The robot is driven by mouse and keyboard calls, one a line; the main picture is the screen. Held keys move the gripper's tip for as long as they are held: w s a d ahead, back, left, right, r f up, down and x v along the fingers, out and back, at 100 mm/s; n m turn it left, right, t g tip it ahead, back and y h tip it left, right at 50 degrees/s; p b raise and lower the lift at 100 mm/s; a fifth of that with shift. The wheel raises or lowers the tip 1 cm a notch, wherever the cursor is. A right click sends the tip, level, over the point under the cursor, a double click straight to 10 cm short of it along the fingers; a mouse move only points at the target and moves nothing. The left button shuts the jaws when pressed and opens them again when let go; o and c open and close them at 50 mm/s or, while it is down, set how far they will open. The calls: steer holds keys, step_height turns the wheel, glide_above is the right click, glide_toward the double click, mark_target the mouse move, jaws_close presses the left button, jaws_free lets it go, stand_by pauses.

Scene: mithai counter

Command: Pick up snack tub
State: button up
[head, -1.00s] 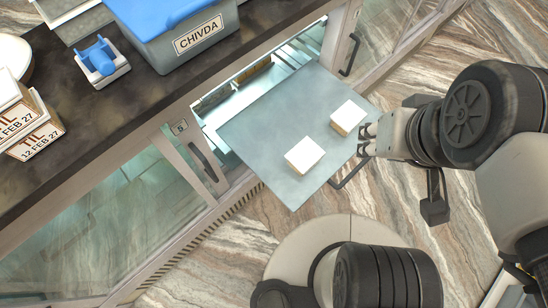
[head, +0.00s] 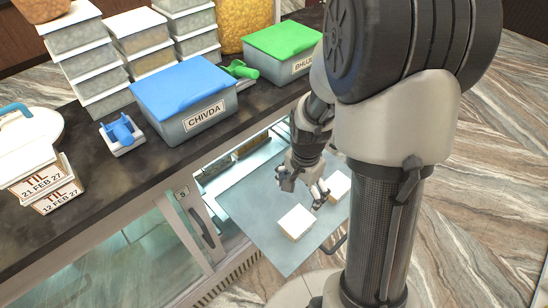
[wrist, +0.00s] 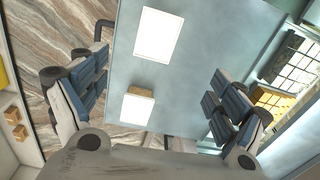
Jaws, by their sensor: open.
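Two labelled snack tubs stand on the dark counter in the head view: a grey tub with a blue lid marked CHIVDA (head: 202,118), and one with a green lid (head: 285,38) whose label is partly hidden by my arm. Neither tub shows in the wrist view. My gripper (head: 302,189) is open and empty, pointing down over the pulled-out grey panel, below and in front of the tubs. In the wrist view its spread fingers (wrist: 158,88) frame white-topped blocks on the panel.
The panel (head: 272,255) sticks out from the glass-fronted counter with two pale blocks on it, one left (head: 296,222), one right (head: 339,184). Stacked lidded boxes (head: 85,62), a blue-handled item (head: 122,134) and a green scoop (head: 240,69) crowd the counter.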

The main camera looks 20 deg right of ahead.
mark_target(297, 221)
steer(key=shift+m, duration=0.3)
steer(key=f+b, duration=0.1)
steer(key=f, duration=0.5)
steer(key=f+b, duration=0.2)
steer(key=f, duration=0.4)
steer(key=f+b, duration=0.2)
steer(key=f, duration=0.5)
steer(key=shift+d, duration=0.25)
steer(key=shift+c, duration=0.2)
steer(key=c, duration=1.2)
